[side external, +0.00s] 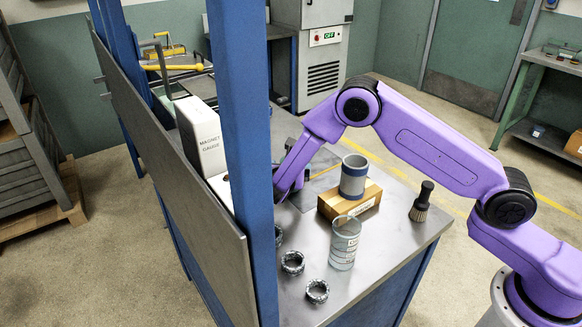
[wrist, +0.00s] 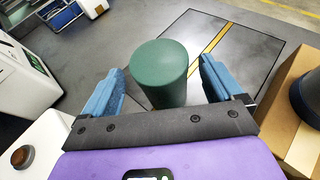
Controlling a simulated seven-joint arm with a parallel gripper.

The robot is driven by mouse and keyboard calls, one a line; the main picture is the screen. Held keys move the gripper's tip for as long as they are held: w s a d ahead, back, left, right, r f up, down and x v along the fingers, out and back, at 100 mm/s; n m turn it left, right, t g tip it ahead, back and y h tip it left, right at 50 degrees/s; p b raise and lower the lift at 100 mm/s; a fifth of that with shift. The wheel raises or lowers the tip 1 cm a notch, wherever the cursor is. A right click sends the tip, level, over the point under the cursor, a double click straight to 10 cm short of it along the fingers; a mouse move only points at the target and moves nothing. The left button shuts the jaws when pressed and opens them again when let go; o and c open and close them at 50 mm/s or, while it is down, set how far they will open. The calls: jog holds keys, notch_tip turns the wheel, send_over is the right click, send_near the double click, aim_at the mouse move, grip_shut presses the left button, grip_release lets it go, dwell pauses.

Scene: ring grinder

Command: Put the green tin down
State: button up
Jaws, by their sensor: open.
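The green tin (wrist: 160,70) shows in the wrist view as a plain dark green cylinder with its round top towards the camera. My gripper (wrist: 161,66) is open, with one blue finger on each side of the tin and a visible gap on both sides. The tin's lower end is hidden behind the gripper's dark bar, so its contact with the surface does not show. Beyond it lies a dark square area (wrist: 262,62) with a yellow stripe.
A cardboard box (side external: 364,207) carrying a grey-blue cup (side external: 354,178) stands close on the right in the wrist view. A clear jar (side external: 344,245), a brush (side external: 421,203) and metal rings (side external: 317,291) stand on the bench. A white box (side external: 203,140) and blue post (side external: 242,120) are on the left.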

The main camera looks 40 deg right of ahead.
jog(key=v, duration=0.9)
jog(key=shift+s, duration=0.2)
jog(key=shift+a+r, duration=0.1)
jog(key=shift+r, duration=0.05)
jog(key=s+d+r+m+g+y, duration=0.3)
jog(key=s+m, duration=0.1)
jog(key=s, duration=0.8)
jog(key=s+d+r+m+g+y, duration=0.3)
jog(key=s+d+m, duration=0.1)
jog(key=s, duration=0.9)
jog(key=s+d+r+m+g+y, duration=0.3)
jog(key=s+m, duration=0.3)
jog(key=s, duration=0.6)
jog(key=shift+s+d+y, duration=0.25)
jog(key=shift+s+y, duration=0.15)
jog(key=shift+y, duration=0.1)
